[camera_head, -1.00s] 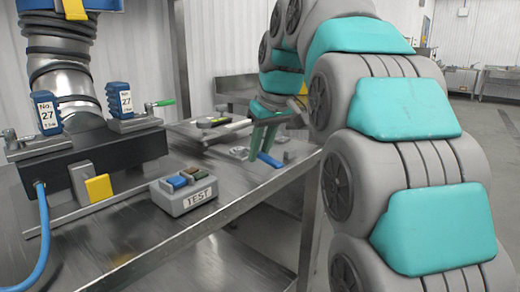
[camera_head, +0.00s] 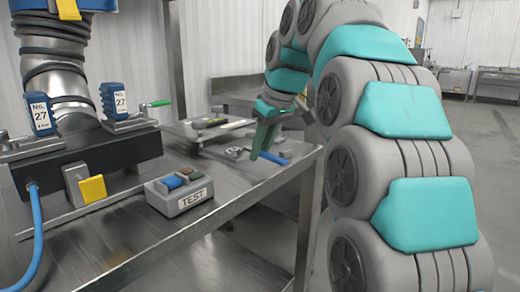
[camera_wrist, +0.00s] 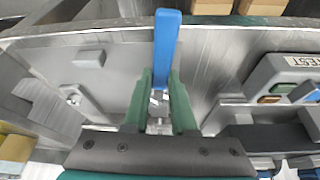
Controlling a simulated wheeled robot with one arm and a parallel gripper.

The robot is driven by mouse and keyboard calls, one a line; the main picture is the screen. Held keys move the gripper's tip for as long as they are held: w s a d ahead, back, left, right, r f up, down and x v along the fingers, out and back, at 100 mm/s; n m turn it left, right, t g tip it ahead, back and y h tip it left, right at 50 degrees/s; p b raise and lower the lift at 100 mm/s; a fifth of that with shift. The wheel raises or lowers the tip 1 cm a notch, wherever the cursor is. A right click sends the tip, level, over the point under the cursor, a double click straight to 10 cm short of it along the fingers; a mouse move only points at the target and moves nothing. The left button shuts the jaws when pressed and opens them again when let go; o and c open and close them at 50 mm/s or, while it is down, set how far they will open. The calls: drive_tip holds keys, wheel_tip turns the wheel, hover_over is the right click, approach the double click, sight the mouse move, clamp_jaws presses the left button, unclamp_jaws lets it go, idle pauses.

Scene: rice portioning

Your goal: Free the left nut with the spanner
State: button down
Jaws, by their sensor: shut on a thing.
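My gripper (camera_head: 258,150) reaches down over the right end of the steel bench, its green fingers pointing down. In the wrist view, its two fingers (camera_wrist: 160,80) are shut on a blue-handled tool, which I take as the spanner (camera_wrist: 167,45). The blue handle extends beyond the fingertips, and a small metal part shows between the fingers. In the head view, the blue end (camera_head: 273,158) shows beside the fingers, low over the bench. The spanner's jaw is mostly hidden. I cannot make out the left nut for sure.
A grey TEST box (camera_head: 181,206) with coloured blocks stands near the bench's front edge; it also shows in the wrist view (camera_wrist: 292,62). A black block (camera_head: 105,160) with two blue No. 27 tags and a blue hose is at left. Small metal parts (camera_head: 235,153) lie near the gripper.

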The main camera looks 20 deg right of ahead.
drive_tip(key=shift+w+d, duration=0.1)
drive_tip(key=shift+w+d+r+n+y, duration=0.1)
drive_tip(key=shift+w+d+n+y, duration=0.15)
drive_tip(key=shift+n, duration=0.2)
drive_tip(key=shift+w+d+n+y, duration=0.15)
drive_tip(key=shift+d+n, duration=0.15)
drive_tip(key=shift+n, duration=0.15)
drive_tip(key=shift+w+d+n+g+p, duration=0.3)
drive_tip(key=shift+w+d+n+p, duration=0.25)
drive_tip(key=shift+n, duration=0.35)
drive_tip(key=shift+s, duration=0.2)
drive_tip(key=shift+s+a+m+h, duration=0.2)
drive_tip(key=shift+s+a+m, duration=0.35)
drive_tip(key=shift+m, duration=0.35)
drive_tip(key=shift+s+a+m+h, duration=0.2)
drive_tip(key=shift+s+a+m, duration=0.1)
drive_tip(key=shift+a+m, duration=0.5)
drive_tip(key=shift+d+r+p, duration=0.15)
drive_tip(key=shift+r+p, duration=0.35)
drive_tip(key=shift+r, duration=0.55)
